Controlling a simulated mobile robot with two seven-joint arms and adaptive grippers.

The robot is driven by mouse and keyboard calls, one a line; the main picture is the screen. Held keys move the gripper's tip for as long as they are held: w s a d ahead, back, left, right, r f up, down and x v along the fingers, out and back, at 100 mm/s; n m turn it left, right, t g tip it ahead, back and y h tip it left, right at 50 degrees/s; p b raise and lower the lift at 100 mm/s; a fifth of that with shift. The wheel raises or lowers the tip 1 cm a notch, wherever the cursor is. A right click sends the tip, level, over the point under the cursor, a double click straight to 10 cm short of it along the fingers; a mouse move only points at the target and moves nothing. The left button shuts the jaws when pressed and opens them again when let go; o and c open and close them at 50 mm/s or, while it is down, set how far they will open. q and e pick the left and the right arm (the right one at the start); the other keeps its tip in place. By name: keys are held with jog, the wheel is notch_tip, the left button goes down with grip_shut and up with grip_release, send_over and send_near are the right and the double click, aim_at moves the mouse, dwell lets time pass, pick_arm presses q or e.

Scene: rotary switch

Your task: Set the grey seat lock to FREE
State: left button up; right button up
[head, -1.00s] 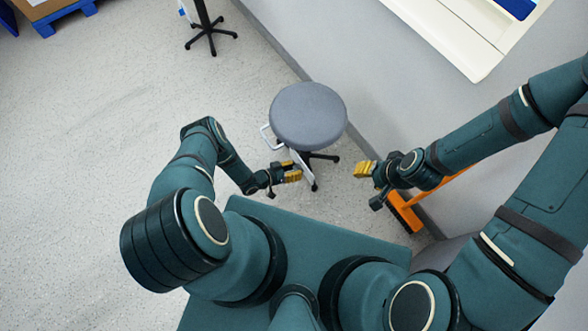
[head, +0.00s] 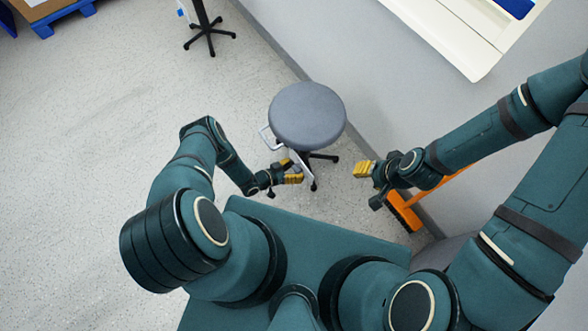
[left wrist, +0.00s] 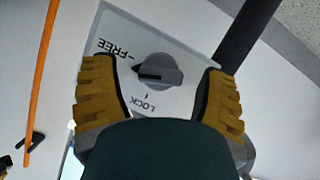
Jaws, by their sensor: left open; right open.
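The seat lock is a grey rotary knob (left wrist: 158,71) on a pale plate (left wrist: 185,100) marked FREE and LOCK. The knob's dark bar end points left in the left wrist view, closer to the FREE tick than to the LOCK tick. The plate belongs to the grey round stool (head: 307,116); in the head view the knob is hidden. My left gripper (head: 294,171) is open at the stool's near side. In the left wrist view its yellow fingers (left wrist: 163,100) stand either side of the knob, apart from it. My right gripper (head: 363,169) is open and empty, right of the stool.
A grey wall (head: 350,50) runs behind the stool on the right. Another black five-legged base (head: 209,40) stands at the back. The floor (head: 90,130) at left is clear.

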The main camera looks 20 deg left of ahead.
pick_arm(q)
notch_tip(320, 180, up, 10)
dwell(0.7)
